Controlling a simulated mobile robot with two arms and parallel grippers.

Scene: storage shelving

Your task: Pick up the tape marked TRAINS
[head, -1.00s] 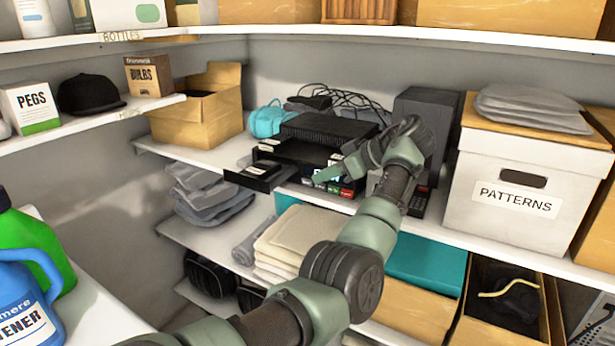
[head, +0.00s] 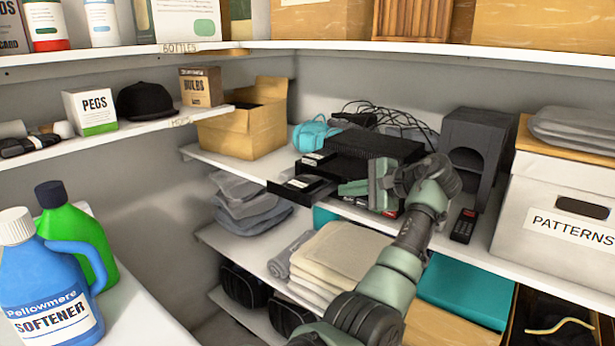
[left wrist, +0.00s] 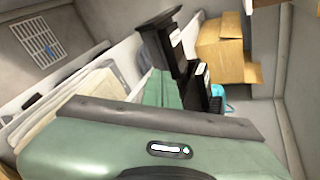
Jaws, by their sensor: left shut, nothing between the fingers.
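I cannot read TRAINS on any tape. One black tape with a pale label (head: 304,182) lies in the pulled-out black tray (head: 281,190) in the head view. Another pale-labelled tape (head: 318,157) lies above it, at the left of the black deck (head: 376,146). In the left wrist view two dark cases with white labels show, one label higher (left wrist: 176,37) and one lower (left wrist: 200,78). My left gripper (head: 352,188) is shut and empty, just right of the tray and in front of the deck. It hides most of the tapes under the deck; a red edge (head: 390,213) shows. My right gripper is out of view.
A dark speaker-like box (head: 478,150) and a remote (head: 464,226) stand right of the deck. The PATTERNS box (head: 545,250) is further right. A turquoise item (head: 313,133) and open carton (head: 243,133) are left. Folded cloths (head: 340,253) lie below.

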